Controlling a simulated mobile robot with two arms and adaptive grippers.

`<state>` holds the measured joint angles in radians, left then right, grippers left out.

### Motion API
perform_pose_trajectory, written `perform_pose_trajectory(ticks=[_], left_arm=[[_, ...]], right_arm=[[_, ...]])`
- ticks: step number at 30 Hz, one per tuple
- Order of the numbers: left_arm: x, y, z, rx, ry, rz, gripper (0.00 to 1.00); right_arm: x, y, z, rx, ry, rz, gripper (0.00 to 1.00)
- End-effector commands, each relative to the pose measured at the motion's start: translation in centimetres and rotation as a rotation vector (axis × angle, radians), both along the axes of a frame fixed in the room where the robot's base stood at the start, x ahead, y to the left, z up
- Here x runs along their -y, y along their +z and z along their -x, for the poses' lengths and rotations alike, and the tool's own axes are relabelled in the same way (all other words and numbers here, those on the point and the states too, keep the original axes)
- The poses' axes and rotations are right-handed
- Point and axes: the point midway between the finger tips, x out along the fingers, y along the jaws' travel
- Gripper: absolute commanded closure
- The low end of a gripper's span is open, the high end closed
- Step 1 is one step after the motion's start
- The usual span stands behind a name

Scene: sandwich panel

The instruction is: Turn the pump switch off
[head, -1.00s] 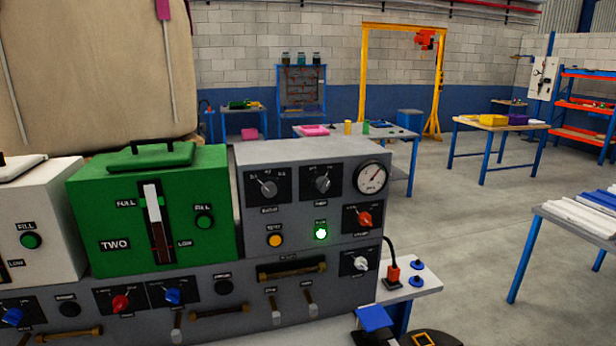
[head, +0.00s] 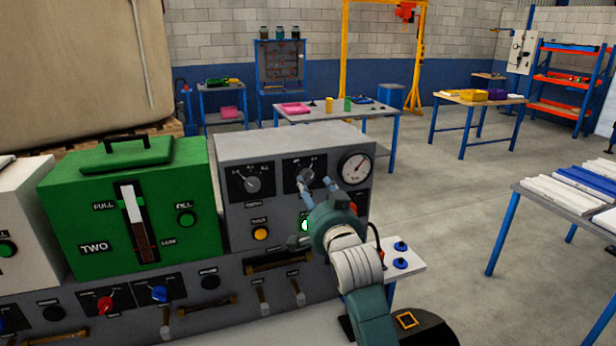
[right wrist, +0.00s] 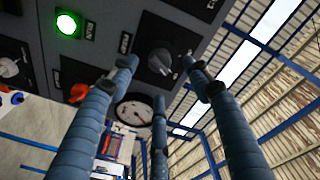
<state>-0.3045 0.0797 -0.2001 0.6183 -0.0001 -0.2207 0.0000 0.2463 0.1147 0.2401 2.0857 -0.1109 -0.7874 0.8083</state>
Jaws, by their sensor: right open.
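The grey control panel (head: 240,205) stands in front of me. Its upper right dark knob (head: 305,175) also shows in the right wrist view (right wrist: 160,62), pale-pointered on a black plate. The red knob (right wrist: 78,92) is hidden behind my gripper in the head view. The green lamp (right wrist: 67,23) is lit. My left gripper is out of view.
A round gauge (head: 355,168) sits right of the dark knob. An amber button (head: 261,233) and another knob (head: 252,184) are to the left. A green tank box (head: 85,215) stands left of the panel. Lever handles (head: 262,298) stick out below.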

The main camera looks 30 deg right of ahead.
Motion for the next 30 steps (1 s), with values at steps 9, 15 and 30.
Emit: perform_pose_trajectory(ticks=[9,15,30], left_arm=[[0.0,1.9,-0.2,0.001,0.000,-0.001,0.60],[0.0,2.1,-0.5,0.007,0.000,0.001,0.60],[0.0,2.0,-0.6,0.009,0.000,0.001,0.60]], right_arm=[[1.6,0.2,-4.6,-0.002,0.000,0.001,0.51],[1.9,0.0,-5.4,-0.001,0.001,0.002,0.51],[1.9,-0.1,-5.4,-0.002,0.001,0.001,0.96]])
